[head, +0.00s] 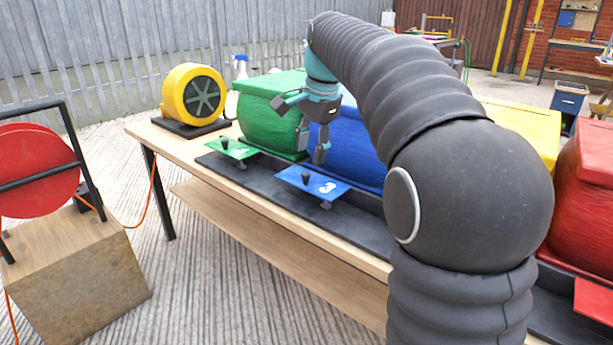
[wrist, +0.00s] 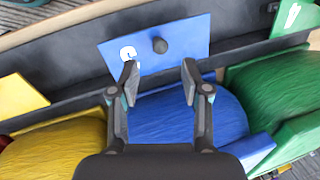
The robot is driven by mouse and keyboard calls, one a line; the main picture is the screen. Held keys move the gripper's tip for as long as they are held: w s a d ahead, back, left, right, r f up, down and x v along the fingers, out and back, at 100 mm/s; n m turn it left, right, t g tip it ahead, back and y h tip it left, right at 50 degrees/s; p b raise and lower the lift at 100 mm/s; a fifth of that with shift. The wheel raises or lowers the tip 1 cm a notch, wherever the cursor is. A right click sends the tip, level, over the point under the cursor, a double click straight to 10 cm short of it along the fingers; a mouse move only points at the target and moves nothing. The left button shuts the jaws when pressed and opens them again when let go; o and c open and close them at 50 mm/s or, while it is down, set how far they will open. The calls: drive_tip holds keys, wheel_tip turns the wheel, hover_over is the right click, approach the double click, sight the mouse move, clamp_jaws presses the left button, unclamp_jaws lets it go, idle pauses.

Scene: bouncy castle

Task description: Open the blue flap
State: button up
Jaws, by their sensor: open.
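The blue flap (head: 318,188) is a flat panel with a white 3 and a dark knob (head: 306,179). It lies near level in front of the blue inflatable block (head: 362,150), above the dark tray at the table's front. In the wrist view the flap (wrist: 190,38) and its knob (wrist: 160,45) are ahead of my fingers. My gripper (head: 303,130) is open and empty, above and behind the flap, over the gap between the green and blue blocks. In the wrist view my gripper (wrist: 160,70) has its fingertips apart on either side of the knob's line, not touching it.
A green flap (head: 232,149) with a knob sits left of the blue one, before a green block (head: 265,110). Yellow (head: 525,125) and red (head: 585,200) blocks stand to the right. A yellow blower (head: 193,97) stands at the table's left end. My arm hides part of the table.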

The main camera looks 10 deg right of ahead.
sight(306, 173)
drive_tip(key=b+x, duration=0.1)
drive_tip(key=x, duration=0.5)
drive_tip(key=shift+f, duration=0.25)
clamp_jaws()
